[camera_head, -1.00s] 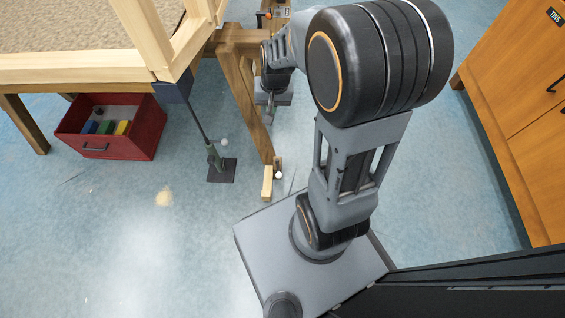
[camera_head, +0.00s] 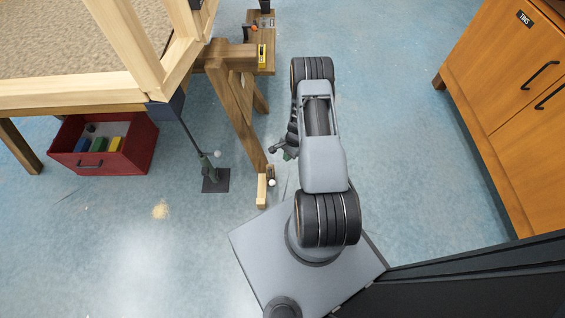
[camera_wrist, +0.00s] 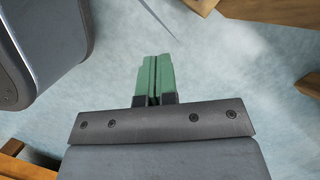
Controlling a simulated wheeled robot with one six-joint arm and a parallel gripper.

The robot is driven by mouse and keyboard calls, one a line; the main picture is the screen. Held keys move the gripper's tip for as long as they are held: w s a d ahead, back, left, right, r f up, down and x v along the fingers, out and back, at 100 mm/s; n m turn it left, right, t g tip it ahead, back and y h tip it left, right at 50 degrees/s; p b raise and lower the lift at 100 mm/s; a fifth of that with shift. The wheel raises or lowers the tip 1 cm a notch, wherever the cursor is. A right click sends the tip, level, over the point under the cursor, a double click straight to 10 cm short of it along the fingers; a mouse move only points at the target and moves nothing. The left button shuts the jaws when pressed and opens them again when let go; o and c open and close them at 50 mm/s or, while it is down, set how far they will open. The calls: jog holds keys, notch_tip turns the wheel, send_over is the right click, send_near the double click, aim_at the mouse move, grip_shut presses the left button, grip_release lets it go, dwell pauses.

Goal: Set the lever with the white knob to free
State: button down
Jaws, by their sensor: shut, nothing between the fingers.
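Two small white knobs show in the head view, and I cannot tell from the frames which one is on the task's lever. One white knob (camera_head: 217,154) sits at a grey-green post on a dark floor plate (camera_head: 215,181), under the wooden frame's corner. The other white knob (camera_head: 272,183) is beside a pale wooden block (camera_head: 262,189) at the trestle's foot. No position marking is legible. My gripper (camera_head: 285,152) is just right of the trestle leg, above and apart from the second knob. In the wrist view its green fingers (camera_wrist: 153,58) are together and empty, over bare floor.
The brown trestle (camera_head: 235,100) stands close left of my arm. A red bin (camera_head: 130,155) with coloured blocks is on the floor at left. An orange cabinet (camera_head: 510,110) stands at right.

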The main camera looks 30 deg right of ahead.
aim_at(271, 176)
jog(key=s+a+f+b, duration=0.1)
jog(key=a+f+b, duration=0.3)
jog(key=f, duration=0.5)
jog(key=shift+s+a, duration=0.3)
jog(key=shift+a, duration=0.9)
jog(key=shift+f, duration=0.1)
